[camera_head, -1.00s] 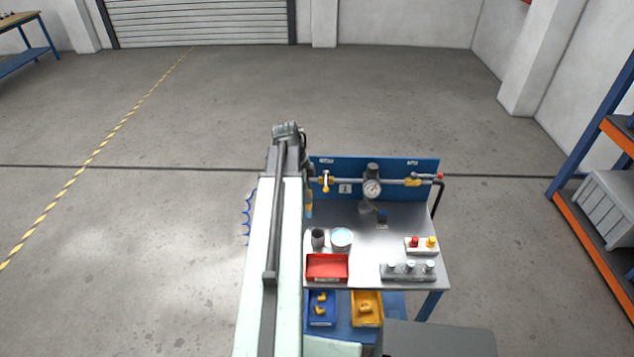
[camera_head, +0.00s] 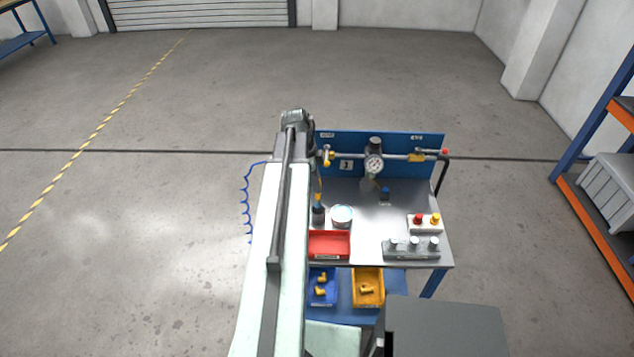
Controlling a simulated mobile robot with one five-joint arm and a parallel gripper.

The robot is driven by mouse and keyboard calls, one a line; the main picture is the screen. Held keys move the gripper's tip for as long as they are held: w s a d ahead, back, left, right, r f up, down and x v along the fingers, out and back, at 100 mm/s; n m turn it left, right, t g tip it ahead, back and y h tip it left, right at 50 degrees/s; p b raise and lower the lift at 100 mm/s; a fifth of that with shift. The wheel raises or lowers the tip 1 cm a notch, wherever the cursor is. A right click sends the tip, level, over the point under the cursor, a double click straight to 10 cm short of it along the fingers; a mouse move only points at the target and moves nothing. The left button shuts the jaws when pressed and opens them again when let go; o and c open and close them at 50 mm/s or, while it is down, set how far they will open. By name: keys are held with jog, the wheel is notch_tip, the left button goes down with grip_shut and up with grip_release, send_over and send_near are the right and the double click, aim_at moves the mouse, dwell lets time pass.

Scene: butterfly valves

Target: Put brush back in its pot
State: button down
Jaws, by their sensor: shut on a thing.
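The brush (camera_head: 318,201) is a small, slim piece with orange-yellow and blue parts, at the left end of the bench. It hangs upright at the mouth of the small dark pot (camera_head: 318,218), overlapping its rim in this view. I cannot tell how far its lower end is inside. My gripper (camera_head: 318,187) is just above, shut on the brush. My arm hides much of the gripper, and the jaws are too small to make out clearly.
A white tin (camera_head: 342,224) stands close right of the pot, with a red tray (camera_head: 329,244) in front. The blue back panel (camera_head: 398,143) carries a pipe and gauge (camera_head: 374,164). A button box (camera_head: 425,223) and a grey fitting block (camera_head: 411,248) stand at right.

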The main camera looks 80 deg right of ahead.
aim_at(316, 198)
notch_tip(316, 198, down, 7)
jog(key=b, duration=0.5)
jog(key=shift+b, duration=0.4)
jog(key=shift+r, duration=0.1)
jog(key=c, duration=1.2)
grip_release()
jog(key=shift+c, duration=0.2)
jog(key=shift+w, duration=0.1)
jog(key=shift+w+a, duration=0.15)
jog(key=shift+w, duration=0.9)
